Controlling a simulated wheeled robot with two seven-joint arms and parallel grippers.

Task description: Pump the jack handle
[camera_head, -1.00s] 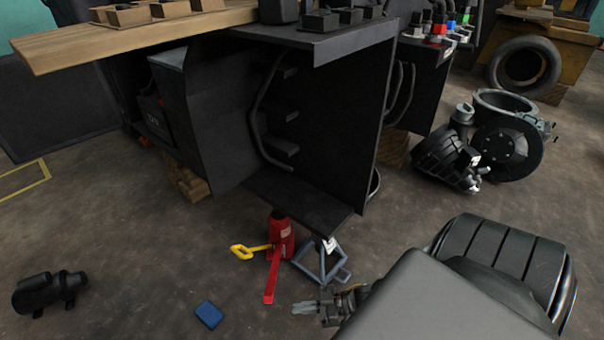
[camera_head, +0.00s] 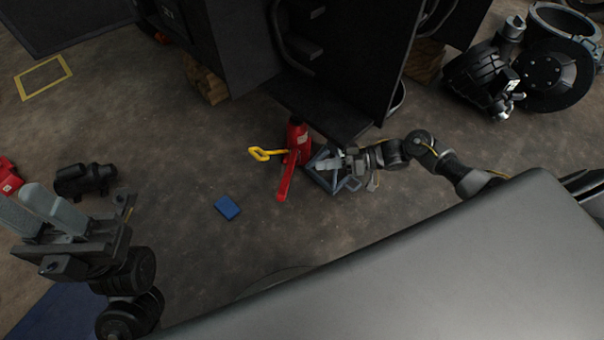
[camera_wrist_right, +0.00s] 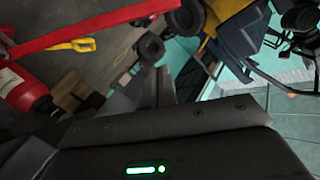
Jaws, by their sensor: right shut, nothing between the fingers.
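A red bottle jack (camera_head: 299,142) stands upright on the floor under the edge of the dark forklift body. Its red jack handle (camera_head: 286,178) sticks out toward me and also crosses the upper left of the right wrist view (camera_wrist_right: 105,30). A yellow handle-shaped part (camera_head: 266,153) points left from the jack.
A blue flat object (camera_head: 227,207) lies on the floor left of the handle. A black motor-like part (camera_head: 85,180) lies at the left. The forklift body (camera_head: 340,80) overhangs behind the jack. Floor in front of and left of the handle is mostly clear.

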